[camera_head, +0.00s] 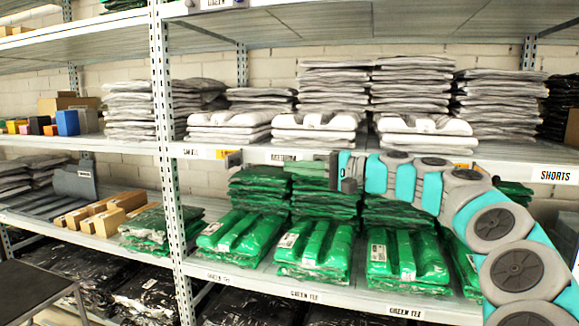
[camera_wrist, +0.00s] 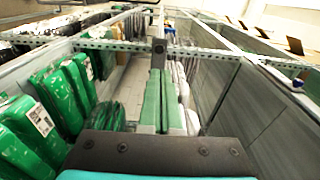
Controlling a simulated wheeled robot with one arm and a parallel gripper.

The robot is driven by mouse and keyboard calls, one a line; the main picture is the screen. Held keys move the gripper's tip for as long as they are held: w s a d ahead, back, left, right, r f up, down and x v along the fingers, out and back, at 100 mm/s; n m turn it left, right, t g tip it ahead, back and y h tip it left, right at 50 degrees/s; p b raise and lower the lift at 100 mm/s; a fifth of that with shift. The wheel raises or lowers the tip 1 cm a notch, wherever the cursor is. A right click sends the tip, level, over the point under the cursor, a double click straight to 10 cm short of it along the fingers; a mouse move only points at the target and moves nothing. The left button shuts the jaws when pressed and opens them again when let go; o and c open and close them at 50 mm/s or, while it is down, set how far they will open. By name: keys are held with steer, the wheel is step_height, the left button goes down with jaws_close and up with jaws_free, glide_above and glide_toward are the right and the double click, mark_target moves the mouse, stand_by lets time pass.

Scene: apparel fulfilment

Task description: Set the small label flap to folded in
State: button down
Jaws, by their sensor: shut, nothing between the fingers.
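My gripper (camera_head: 334,170) is at the end of my arm, which reaches in from the right in the head view. It is in front of the gap below the middle shelf edge, and its fingers are shut and empty. In the wrist view a dark grey fingertip part (camera_wrist: 158,47) shows at the centre.
Green packed shirts (camera_head: 314,245) fill the lower shelf below my gripper. Grey folded stacks (camera_head: 317,122) stand on the middle shelf (camera_head: 490,150). A perforated upright (camera_head: 165,130) stands to the left. A SHORTS label (camera_head: 555,175) is on the shelf edge at the right.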

mark_target(239, 162)
steer(key=p+x, duration=0.1)
steer(key=x, duration=1)
steer(key=shift+a, duration=0.3)
steer(key=shift+a, duration=0.1)
